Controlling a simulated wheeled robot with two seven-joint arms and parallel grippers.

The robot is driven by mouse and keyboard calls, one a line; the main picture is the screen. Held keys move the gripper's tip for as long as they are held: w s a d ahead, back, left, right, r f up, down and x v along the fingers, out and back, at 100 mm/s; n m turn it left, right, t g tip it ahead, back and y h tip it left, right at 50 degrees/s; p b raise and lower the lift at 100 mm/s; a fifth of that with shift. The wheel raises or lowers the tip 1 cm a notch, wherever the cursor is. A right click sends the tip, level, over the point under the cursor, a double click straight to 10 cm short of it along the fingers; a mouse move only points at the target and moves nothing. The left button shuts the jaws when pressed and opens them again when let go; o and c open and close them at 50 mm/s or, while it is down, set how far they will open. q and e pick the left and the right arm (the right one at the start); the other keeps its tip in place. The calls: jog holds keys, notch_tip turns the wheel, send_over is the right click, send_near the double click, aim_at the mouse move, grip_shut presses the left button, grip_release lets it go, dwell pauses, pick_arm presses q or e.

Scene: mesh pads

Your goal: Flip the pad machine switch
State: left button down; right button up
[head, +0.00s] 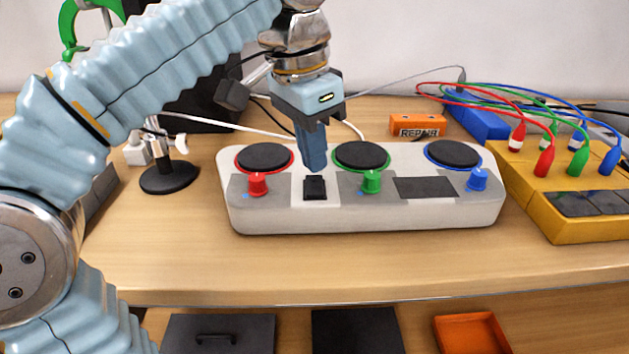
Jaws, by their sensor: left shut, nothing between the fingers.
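The pad machine (450,212) is a long white-grey box on the wooden table, with three round dark pads ringed red, green and blue. Its black switch (315,187) sits on a white panel between the red knob (258,184) and the green knob (371,182). My left gripper (316,168) points down just above and behind the switch, its blue fingers shut and empty. In this view the fingertips come very close to the switch's upper edge; I cannot tell if they touch it. My right gripper is not in view.
A yellow box (578,229) with red, green and blue plugs and cables stands at the right. An orange "REPAIR" box (417,125) lies behind the machine. A black round stand base (169,177) is at the left. The table front (400,268) is clear.

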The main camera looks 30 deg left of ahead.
aim_at(313, 179)
pick_arm(q)
jog(key=shift+f+b, duration=0.6)
jog(key=shift+f, duration=0.25)
dwell(0.4)
notch_tip(313, 179, up, 3)
jog(key=p, duration=0.3)
jog(key=shift+r, duration=0.1)
notch_tip(313, 179, up, 4)
jog(key=p, duration=0.4)
dwell(0.5)
